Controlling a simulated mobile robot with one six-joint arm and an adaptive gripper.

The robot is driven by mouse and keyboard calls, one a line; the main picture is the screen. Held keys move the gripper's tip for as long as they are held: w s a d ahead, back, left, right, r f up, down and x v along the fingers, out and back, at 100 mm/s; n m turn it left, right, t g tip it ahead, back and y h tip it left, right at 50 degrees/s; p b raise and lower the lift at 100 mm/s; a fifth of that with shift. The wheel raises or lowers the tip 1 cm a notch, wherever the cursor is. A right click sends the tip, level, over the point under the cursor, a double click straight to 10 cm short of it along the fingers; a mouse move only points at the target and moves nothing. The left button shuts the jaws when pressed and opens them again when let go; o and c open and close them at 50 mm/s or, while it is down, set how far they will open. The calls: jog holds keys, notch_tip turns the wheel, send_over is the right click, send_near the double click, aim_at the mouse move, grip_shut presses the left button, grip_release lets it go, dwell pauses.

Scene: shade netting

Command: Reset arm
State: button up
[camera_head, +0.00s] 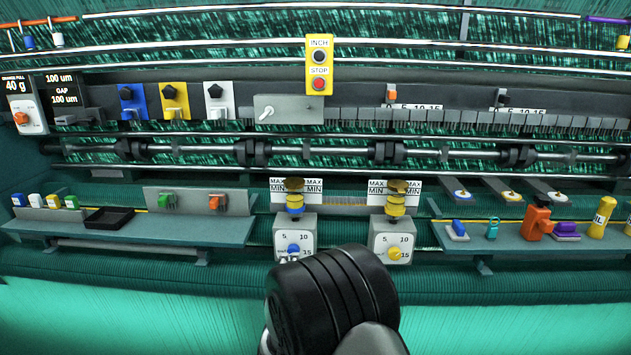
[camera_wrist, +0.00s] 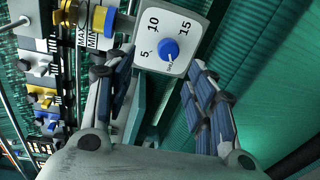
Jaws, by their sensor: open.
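My gripper (camera_wrist: 158,64) is open and empty in the wrist view, its two blue-padded fingers spread apart. Between and beyond the fingertips is a white dial box (camera_wrist: 178,22) marked 5, 10 and 15, with a blue knob (camera_wrist: 169,49). The fingers do not appear to hold the knob; the exact gap is hard to tell. In the head view my black arm link stands at bottom centre, just below the same dial box (camera_head: 308,226) and its blue knob (camera_head: 294,250). It hides most of my gripper there.
A second dial box with a yellow knob (camera_head: 394,254) stands to the right. Sight cups marked MAX and MIN (camera_head: 295,193) rise above the dials. The left shelf (camera_head: 150,228) holds a black tray (camera_head: 108,218); the right shelf holds an orange oil can (camera_head: 536,222). Green netting fills the front.

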jog(key=s+d+r+m+g+y, duration=0.2)
jog(key=s+d+r+m+g, duration=0.4)
jog(key=s+d+r+m, duration=0.55)
jog(key=s+d+m+g+h, duration=0.1)
jog(key=s+d+m+g, duration=0.2)
jog(key=s, duration=1.3)
jog(key=s+d+m+g+h, duration=0.1)
jog(key=s+d+m+g, duration=0.2)
jog(key=s+d, duration=0.4)
jog(key=s+f+m, duration=0.1)
jog(key=s, duration=0.7)
jog(key=shift+s+d, duration=0.2)
jog(key=shift+s, duration=0.15)
jog(key=shift+w+r+m, duration=0.1)
jog(key=shift+w+m, duration=0.05)
jog(key=shift+m, duration=0.1)
